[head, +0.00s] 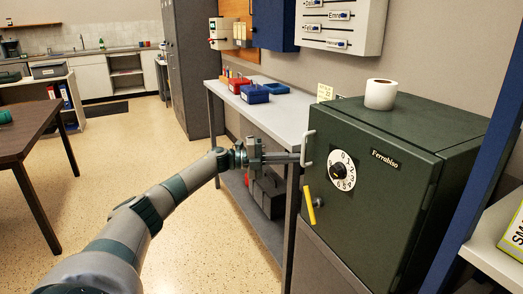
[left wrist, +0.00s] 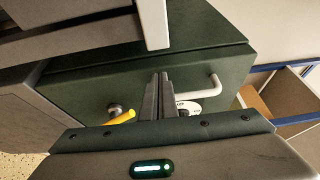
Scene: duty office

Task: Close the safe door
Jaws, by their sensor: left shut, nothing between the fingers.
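The dark green safe (head: 455,165) stands at the right in the head view. Its door (head: 375,215) carries a white dial (head: 342,171), a yellow lever (head: 310,207) and a pale bar handle (head: 308,148). The door looks flush or nearly flush with the body; I cannot tell if a small gap remains. My left gripper (head: 297,158) is shut and empty, its fingertips at the door's left side beside the bar handle; contact is unclear. In the left wrist view the fingers (left wrist: 165,96) lie between the yellow lever (left wrist: 122,117) and the handle (left wrist: 205,88). My right gripper is out of view.
A white toilet roll (head: 381,94) stands on the safe. A blue post (head: 480,170) and a shelf are at the right. Open floor (head: 205,235) lies at the left.

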